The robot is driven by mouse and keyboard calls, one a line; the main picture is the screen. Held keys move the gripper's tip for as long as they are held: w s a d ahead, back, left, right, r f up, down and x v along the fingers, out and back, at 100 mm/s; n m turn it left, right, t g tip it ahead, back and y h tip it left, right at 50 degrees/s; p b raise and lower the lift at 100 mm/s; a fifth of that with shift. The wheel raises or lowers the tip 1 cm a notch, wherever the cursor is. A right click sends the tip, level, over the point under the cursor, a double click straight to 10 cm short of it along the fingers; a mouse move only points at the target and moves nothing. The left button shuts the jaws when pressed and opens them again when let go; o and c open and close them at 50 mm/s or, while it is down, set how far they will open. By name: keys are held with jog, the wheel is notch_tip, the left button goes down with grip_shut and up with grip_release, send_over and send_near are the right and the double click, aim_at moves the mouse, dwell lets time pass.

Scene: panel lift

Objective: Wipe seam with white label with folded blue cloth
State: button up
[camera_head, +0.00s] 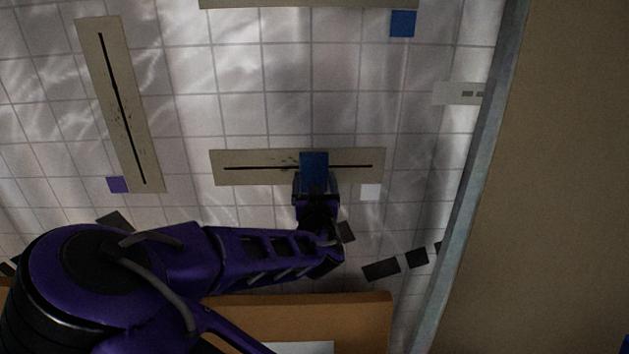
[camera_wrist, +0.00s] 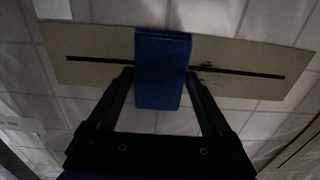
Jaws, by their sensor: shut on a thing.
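A beige strip (camera_head: 240,177) with a dark horizontal seam (camera_head: 255,168) is on the tiled wall, and a white label (camera_head: 370,191) sits below its right end. In the wrist view the strip (camera_wrist: 285,60) appears turned around, with the white label (camera_wrist: 52,8) at top left. The folded blue cloth (camera_head: 314,165) lies across the seam right of its middle. My gripper (camera_wrist: 160,78) is shut on the cloth (camera_wrist: 162,80), one finger on each side. Dark specks (camera_wrist: 206,67) show beside the cloth in the wrist view. The seam under the cloth is hidden; contact is not clear.
A tilted strip (camera_head: 120,105) with a seam and a purple label (camera_head: 117,184) is at left. Another strip (camera_head: 310,3) with a blue label (camera_head: 402,24) is at the top. A grey edge (camera_head: 477,150) and brown surface stand at right; an orange-brown board (camera_head: 350,315) is below.

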jog(key=shift+w, duration=1)
jog(key=shift+s+a+b, duration=0.1)
jog(key=shift+a+b, duration=0.35)
jog(key=shift+a, duration=4.9)
jog(key=shift+d+b, duration=0.85)
jog(key=shift+d, duration=2.8)
jog(key=shift+d+b, duration=0.45)
jog(key=shift+d, duration=1.25)
